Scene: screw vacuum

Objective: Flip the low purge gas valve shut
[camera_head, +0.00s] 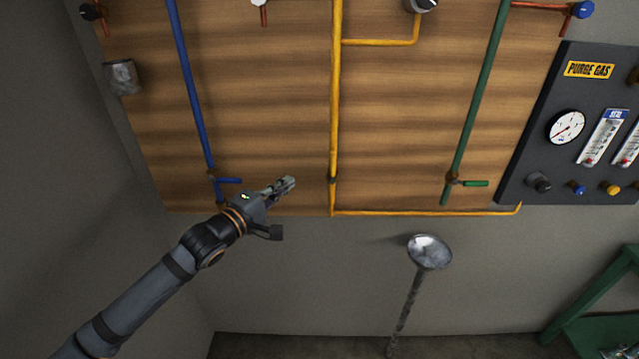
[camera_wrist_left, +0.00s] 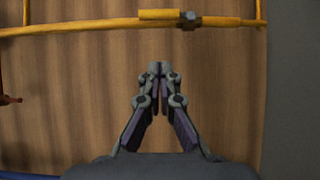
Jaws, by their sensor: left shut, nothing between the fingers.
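A yellow vertical pipe (camera_head: 336,100) runs down the wooden panel and carries a small valve (camera_head: 332,181) near its lower end. In the left wrist view that valve (camera_wrist_left: 188,19) has a yellow handle (camera_wrist_left: 159,14) lying parallel to the pipe. My left gripper (camera_head: 290,182) is shut and empty, pointing right, to the left of this valve and apart from it. In the left wrist view the closed fingertips (camera_wrist_left: 160,68) are below the valve in the picture. No label marks this valve as low purge gas. My right gripper is not in view.
A blue pipe with a sideways blue handle (camera_head: 229,181) is close to my left wrist. A green pipe has a sideways green handle (camera_head: 475,184). A dark purge gas panel (camera_head: 540,140) is at right. A metal funnel-topped stand (camera_head: 429,252) stands below the wooden panel (camera_head: 260,100).

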